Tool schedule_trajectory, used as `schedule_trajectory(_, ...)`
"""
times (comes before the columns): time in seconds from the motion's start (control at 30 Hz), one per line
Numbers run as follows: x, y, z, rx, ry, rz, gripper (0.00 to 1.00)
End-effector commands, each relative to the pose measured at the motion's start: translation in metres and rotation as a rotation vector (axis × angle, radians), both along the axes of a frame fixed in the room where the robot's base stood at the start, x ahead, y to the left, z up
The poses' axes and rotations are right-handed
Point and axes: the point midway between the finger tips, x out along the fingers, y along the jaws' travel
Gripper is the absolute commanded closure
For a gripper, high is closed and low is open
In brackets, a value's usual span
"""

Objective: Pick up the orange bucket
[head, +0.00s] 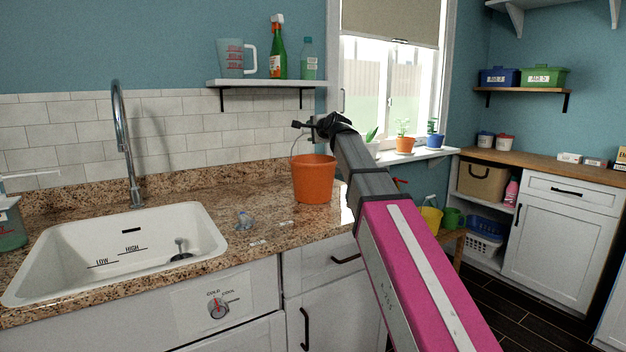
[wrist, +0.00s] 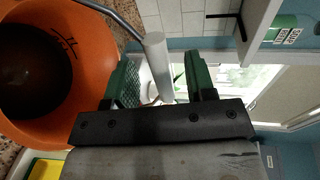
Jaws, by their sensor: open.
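The orange bucket (head: 314,182) stands upright on the granite counter (head: 260,232), right of the sink. Its thin wire handle (head: 293,150) is raised above the rim. My gripper (head: 308,124) is above the bucket, at the height of the raised handle. In the wrist view the bucket (wrist: 95,60) fills the left side, with its dark inside showing. The handle's pale grip (wrist: 157,58) lies between the two green fingers of my gripper (wrist: 162,82). The fingers are apart, with a gap on the right side of the grip. Contact on the left is unclear.
The white sink (head: 60,265) and tall faucet (head: 125,140) are at left. A small clear blue item (head: 243,220) lies on the counter. A wall shelf (head: 268,84) with bottles hangs behind the bucket. Potted plants (head: 404,145) stand on the windowsill to the right.

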Motion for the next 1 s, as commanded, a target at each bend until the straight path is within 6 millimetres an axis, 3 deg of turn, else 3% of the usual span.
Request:
schedule_trajectory(0.2,0.03,0.014,-0.005,0.0,0.001,0.0,0.5)
schedule_trajectory(0.47,0.032,0.016,-0.007,0.0,0.0,0.0,0.5)
schedule_trajectory(0.57,0.032,0.016,-0.007,0.0,0.0,0.0,0.76)
schedule_trajectory(0.63,0.032,0.016,-0.007,0.0,0.0,0.0,0.99)
schedule_trajectory(1.0,0.032,0.016,-0.005,0.0,-0.001,0.0,1.0)
